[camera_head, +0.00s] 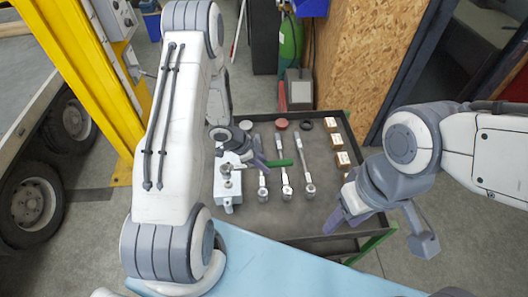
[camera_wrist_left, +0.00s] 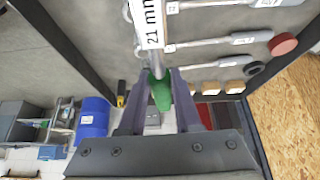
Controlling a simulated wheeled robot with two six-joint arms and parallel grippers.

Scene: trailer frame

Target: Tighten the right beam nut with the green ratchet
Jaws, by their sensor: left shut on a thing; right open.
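The green ratchet shows its green handle (camera_head: 282,163) over the tool cart in the head view. My left gripper (camera_head: 264,160) is shut on it. In the left wrist view the green handle (camera_wrist_left: 160,92) lies between both fingers (camera_wrist_left: 152,112), with a white "21 mm" tag (camera_wrist_left: 153,25) on the shaft beyond it. I cannot tell whether the ratchet still touches the cart. My right gripper (camera_head: 347,212) is open and empty at the cart's front right corner. I cannot make out the right beam nut in either view.
The dark cart (camera_head: 325,212) carries several other wrenches (camera_head: 307,180), round caps (camera_head: 281,124), small boxes (camera_head: 343,160) and a grey box (camera_head: 228,188). A yellow post (camera_head: 75,60) and trailer wheels (camera_head: 22,205) stand left. A wooden panel (camera_head: 355,60) stands behind the cart.

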